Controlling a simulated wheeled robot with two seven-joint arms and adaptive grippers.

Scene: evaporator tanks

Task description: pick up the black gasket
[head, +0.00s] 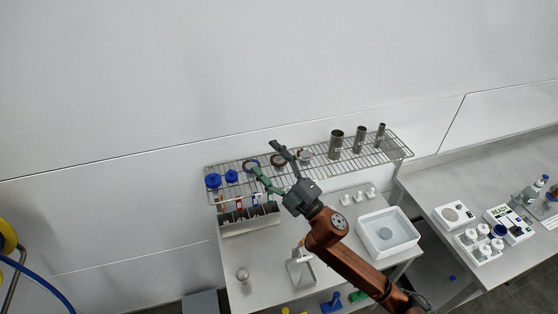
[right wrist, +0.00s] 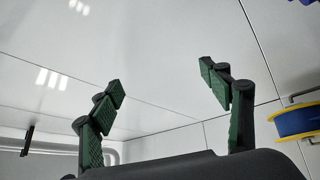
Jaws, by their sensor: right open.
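Two dark rings lie on the wire rack (head: 395,150) in the head view. One ring (head: 247,163) is at the left finger's tip and partly hidden by it. The other ring (head: 275,161), brownish dark, shows between and behind the fingers. I cannot tell for sure which is the black gasket. My right gripper (head: 265,157) is open and empty, over the rack near both rings; contact cannot be told. In the right wrist view its fingers (right wrist: 165,80) are spread with only wall beyond them, and no ring shows. My left gripper is not in view.
Blue caps (head: 213,180) stand left on the rack, metal cylinders (head: 336,144) right. Below are a bin with dividers (head: 250,226), a white basin (head: 372,243) and small white pieces. A yellow-and-blue reel (right wrist: 300,121) shows at the right wrist view's right edge.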

